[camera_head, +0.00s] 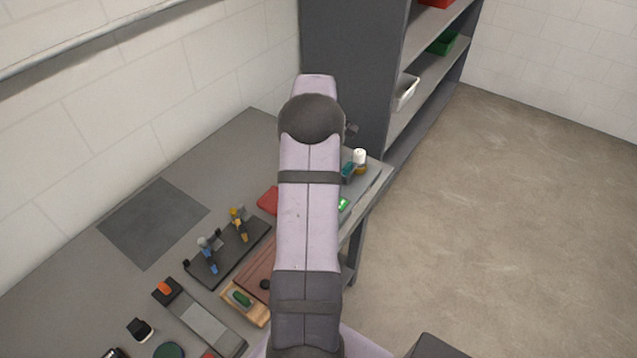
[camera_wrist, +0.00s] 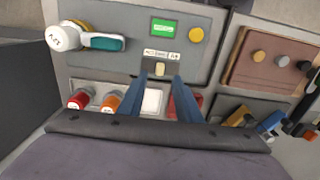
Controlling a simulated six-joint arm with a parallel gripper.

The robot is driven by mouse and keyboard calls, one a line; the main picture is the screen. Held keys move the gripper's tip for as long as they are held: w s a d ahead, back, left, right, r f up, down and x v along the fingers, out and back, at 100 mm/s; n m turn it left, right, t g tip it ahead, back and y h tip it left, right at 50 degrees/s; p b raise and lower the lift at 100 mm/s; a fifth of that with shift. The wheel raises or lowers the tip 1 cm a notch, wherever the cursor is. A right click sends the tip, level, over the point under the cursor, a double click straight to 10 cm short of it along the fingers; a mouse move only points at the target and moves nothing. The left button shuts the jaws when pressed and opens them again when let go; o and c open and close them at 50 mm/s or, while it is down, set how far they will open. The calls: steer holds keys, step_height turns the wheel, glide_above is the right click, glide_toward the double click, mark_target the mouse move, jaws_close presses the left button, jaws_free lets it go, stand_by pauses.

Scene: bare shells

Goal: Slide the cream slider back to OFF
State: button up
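In the wrist view the cream slider (camera_wrist: 159,69) is a small block on a grey panel (camera_wrist: 130,65), just below a white label strip (camera_wrist: 161,55) whose lettering is too small to read surely. My gripper (camera_wrist: 160,82) has its two blue fingers apart, one on each side of the slider's line. The slider shows between and just beyond the fingertips; I cannot tell whether either finger touches it. Nothing is held. In the head view my arm hides the slider and the gripper.
A green display (camera_wrist: 163,27) and a yellow button (camera_wrist: 196,34) sit above the slider. A white knob (camera_wrist: 66,35) and teal handle (camera_wrist: 105,42) are at left. Red (camera_wrist: 79,98) and orange (camera_wrist: 109,102) knobs stand nearer. A brown panel (camera_wrist: 268,62) is at right.

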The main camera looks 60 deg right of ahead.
steer(key=shift+r, duration=1.05)
